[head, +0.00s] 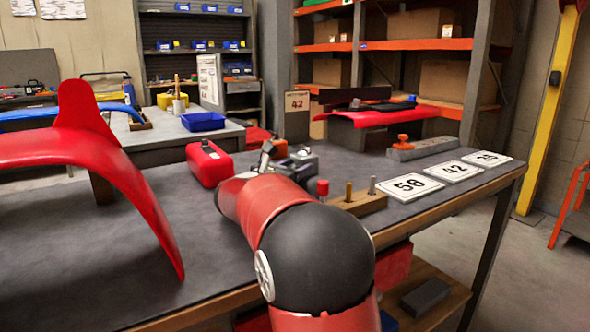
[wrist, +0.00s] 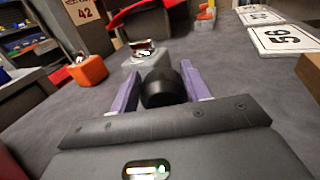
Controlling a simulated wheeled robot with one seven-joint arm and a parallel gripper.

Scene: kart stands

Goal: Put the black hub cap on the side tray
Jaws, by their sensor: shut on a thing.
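The black hub cap (wrist: 163,90) shows in the wrist view as a short, dark round piece between the two purple fingers. My gripper (wrist: 160,68) is shut on it, with a finger along each side. The dark grey worktable lies beyond and around it; I cannot tell the exact height above the surface. In the head view my red and black arm reaches over the table and hides most of the gripper and the hub cap. I cannot single out the side tray with certainty in either view.
A grey block with a shiny metal part (wrist: 143,55) stands just beyond the fingers. An orange piece (wrist: 89,70) is to its left. In the head view are a red case (head: 208,163), a wooden peg block (head: 358,204), number cards (head: 409,187) and a large red fender (head: 85,150).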

